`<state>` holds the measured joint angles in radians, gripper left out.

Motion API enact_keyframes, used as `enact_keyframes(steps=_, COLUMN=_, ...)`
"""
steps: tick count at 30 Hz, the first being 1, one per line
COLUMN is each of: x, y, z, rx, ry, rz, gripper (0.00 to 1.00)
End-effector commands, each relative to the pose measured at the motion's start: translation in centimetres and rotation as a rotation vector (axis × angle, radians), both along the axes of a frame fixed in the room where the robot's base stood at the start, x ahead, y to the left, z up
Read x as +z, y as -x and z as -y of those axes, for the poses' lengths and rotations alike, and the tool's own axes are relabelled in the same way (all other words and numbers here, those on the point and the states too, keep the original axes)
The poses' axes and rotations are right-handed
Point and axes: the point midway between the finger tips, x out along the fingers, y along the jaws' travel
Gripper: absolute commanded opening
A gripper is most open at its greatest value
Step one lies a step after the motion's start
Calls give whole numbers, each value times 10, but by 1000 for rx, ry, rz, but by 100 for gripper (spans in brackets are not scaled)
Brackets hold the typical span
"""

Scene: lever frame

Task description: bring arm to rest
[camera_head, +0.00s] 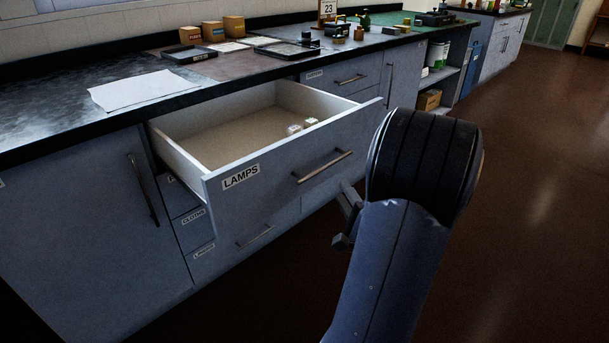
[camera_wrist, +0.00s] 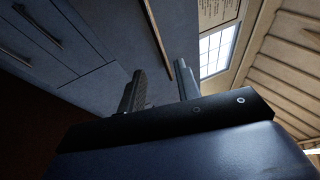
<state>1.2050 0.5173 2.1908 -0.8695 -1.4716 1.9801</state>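My gripper (camera_head: 346,215) is partly hidden behind my own arm in the head view, low in front of the cabinet. In the wrist view its two fingers (camera_wrist: 160,82) stand apart, with nothing visible held between them. The drawer labelled LAMPS (camera_head: 240,177) is pulled out, with small white items (camera_head: 301,126) inside. Its bar handle (camera_head: 322,167) is left of and above my gripper in the head view. A bar, likely this handle (camera_wrist: 157,38), shows beyond the fingers in the wrist view; how near it is cannot be told.
The dark worktop (camera_head: 45,110) runs above the drawers and bears a white sheet (camera_head: 140,90), a black tray (camera_head: 189,55) and small boxes (camera_head: 213,31). Closed drawers and doors lie below the open drawer. The brown floor (camera_head: 540,180) to the right is clear.

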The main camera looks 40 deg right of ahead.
Motion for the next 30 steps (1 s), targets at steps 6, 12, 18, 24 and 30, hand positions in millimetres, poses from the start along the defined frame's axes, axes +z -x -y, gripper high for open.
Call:
enact_keyframes(steps=6, x=3, y=-21, z=6, rx=4, ry=4, rz=0, gripper=32)
enact_keyframes(steps=12, x=10, y=-56, z=17, rx=5, ry=5, rz=1, gripper=32)
enact_keyframes(steps=18, x=16, y=-86, z=28, rx=4, ry=3, rz=3, gripper=32)
enact_keyframes(steps=24, x=20, y=-101, z=33, rx=1, ry=0, rz=1, gripper=32)
enact_keyframes(steps=30, x=20, y=-103, z=33, rx=0, ry=0, rz=1, gripper=32)
